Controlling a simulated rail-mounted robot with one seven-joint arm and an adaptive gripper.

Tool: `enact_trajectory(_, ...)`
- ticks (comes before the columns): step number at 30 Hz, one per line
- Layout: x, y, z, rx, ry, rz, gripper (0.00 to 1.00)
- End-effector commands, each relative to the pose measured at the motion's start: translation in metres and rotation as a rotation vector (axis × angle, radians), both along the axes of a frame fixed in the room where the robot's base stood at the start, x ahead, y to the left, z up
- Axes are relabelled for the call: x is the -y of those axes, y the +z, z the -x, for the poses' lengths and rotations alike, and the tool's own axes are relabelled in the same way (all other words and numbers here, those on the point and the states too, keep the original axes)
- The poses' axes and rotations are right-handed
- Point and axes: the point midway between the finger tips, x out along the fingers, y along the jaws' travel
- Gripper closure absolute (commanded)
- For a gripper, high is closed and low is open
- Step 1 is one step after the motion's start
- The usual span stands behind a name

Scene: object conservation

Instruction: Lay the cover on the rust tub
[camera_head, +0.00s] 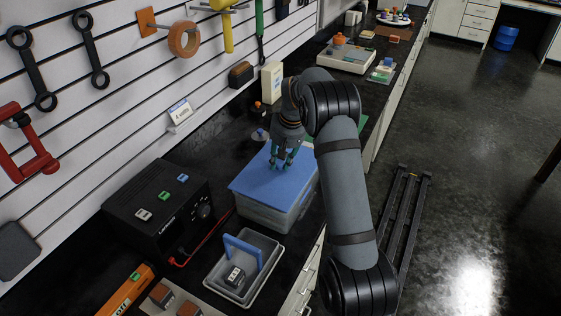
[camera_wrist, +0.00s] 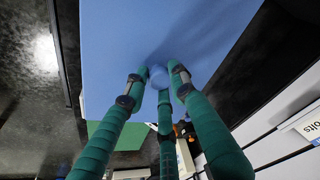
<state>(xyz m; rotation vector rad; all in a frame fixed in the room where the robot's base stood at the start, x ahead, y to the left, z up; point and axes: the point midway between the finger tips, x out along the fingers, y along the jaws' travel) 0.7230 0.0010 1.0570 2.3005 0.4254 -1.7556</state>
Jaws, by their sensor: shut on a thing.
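The cover (camera_head: 258,181) is a flat blue sheet, and it fills the upper middle of the wrist view (camera_wrist: 120,50). My gripper (camera_head: 281,163) has its green fingers closed around the cover's small round blue knob (camera_wrist: 158,76). The cover lies level at the top of a pale grey-blue, see-through box (camera_head: 282,218). I cannot tell whether it touches the box or hangs just above it. I see no tub that is clearly rust-coloured; my arm hides part of the counter to the right.
A grey tray (camera_head: 225,289) with a blue handle stands in front of the box. A black power unit (camera_head: 150,215) with a red lead is at left. A white bottle (camera_head: 271,83) stands behind my gripper. The slatted wall borders the counter's left side.

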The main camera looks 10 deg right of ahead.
Motion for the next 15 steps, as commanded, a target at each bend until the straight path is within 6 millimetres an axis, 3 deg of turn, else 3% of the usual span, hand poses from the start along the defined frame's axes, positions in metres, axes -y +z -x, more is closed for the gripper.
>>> enact_trajectory(15,0.0,-0.016,-0.001,0.002,0.0,0.0,1.0)
